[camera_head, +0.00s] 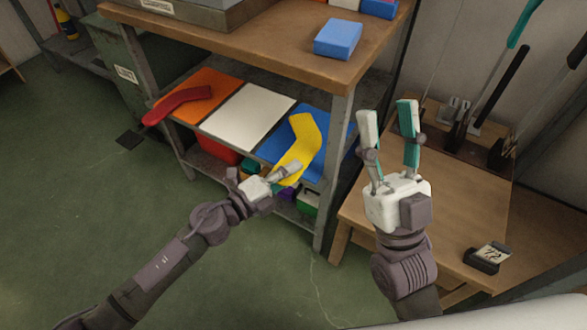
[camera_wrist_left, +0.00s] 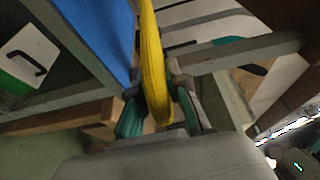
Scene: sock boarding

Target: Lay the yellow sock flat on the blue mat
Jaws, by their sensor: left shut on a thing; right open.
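The yellow sock (camera_head: 298,138) is held over the blue mat (camera_head: 272,151) on the middle shelf. My left gripper (camera_head: 287,172) is shut on the sock near its lower end. In the left wrist view the sock (camera_wrist_left: 153,65) runs up from between the left fingers (camera_wrist_left: 157,105), and the blue mat (camera_wrist_left: 92,35) is to the left. I cannot tell whether the sock touches the mat. My right gripper (camera_head: 388,112) is open and empty, fingers pointing up, to the right of the shelf.
A red sock (camera_head: 180,103) lies on the orange mat (camera_head: 212,83), its end past the edge. A white mat (camera_head: 246,112) lies bare between the orange and blue mats. A shelf post (camera_head: 336,170) stands right of the blue mat. A blue block (camera_head: 338,38) sits on the top board.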

